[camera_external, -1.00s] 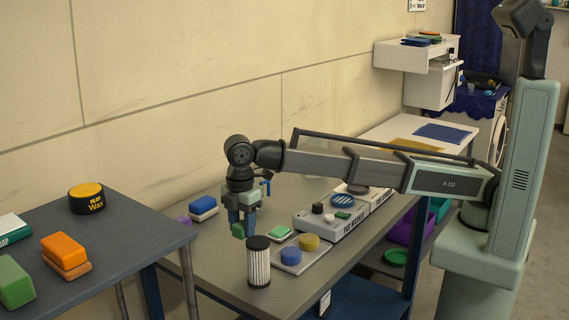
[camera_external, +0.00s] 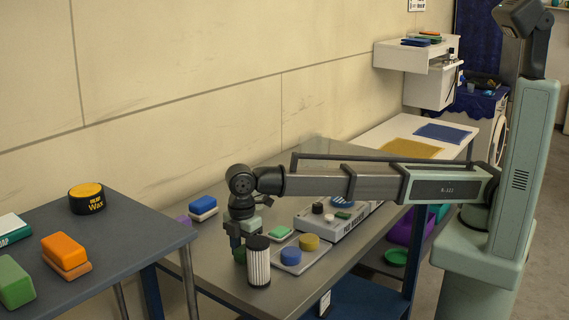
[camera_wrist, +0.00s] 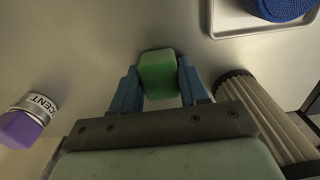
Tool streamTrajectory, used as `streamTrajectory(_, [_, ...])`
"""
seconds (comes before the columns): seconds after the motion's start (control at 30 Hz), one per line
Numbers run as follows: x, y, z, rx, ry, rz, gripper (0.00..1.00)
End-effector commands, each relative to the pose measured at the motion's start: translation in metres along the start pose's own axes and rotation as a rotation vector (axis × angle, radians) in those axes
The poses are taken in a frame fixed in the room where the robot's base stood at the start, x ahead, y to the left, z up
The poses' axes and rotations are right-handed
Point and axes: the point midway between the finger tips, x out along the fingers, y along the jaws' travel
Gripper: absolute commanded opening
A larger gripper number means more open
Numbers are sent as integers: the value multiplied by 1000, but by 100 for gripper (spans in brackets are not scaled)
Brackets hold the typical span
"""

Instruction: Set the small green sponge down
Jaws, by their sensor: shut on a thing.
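My gripper (camera_external: 240,247) is shut on a small green sponge, its two blue fingers on either side of it. In the wrist view the sponge (camera_wrist: 158,72) shows between the fingers over the grey bench top. In the external view it is mostly hidden behind the fingers and a ribbed cylinder. It is low and close to the bench (camera_external: 205,265). I cannot tell whether it touches the surface.
The white ribbed cylinder with a dark cap (camera_external: 258,262) stands close beside my gripper. A tray with a blue disc (camera_external: 291,256) and a yellow disc (camera_external: 309,242) lies to the right. A purple-capped bottle (camera_wrist: 22,125) is at the wrist view's left.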

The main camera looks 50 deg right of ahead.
Motion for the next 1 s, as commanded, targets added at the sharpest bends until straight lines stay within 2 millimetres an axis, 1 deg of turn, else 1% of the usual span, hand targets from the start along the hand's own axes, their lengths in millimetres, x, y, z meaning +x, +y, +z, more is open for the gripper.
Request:
streamTrajectory(0.03, [2,0,0,0,0,0,16])
streamTrajectory(0.07, [2,0,0,0,0,0,45])
streamTrajectory(0.3, [1,0,0,0,0,0,68])
streamTrajectory(0.33, [1,0,0,0,0,0,69])
streamTrajectory(0.57, [1,0,0,0,0,0,69])
streamTrajectory(0.67, [-3,0,0,0,1,0,69])
streamTrajectory(0.77, [-13,0,0,0,1,1,69])
streamTrajectory(0.87, [-28,0,-1,0,1,1,69])
streamTrajectory(1.0, [-54,1,-1,0,2,1,69])
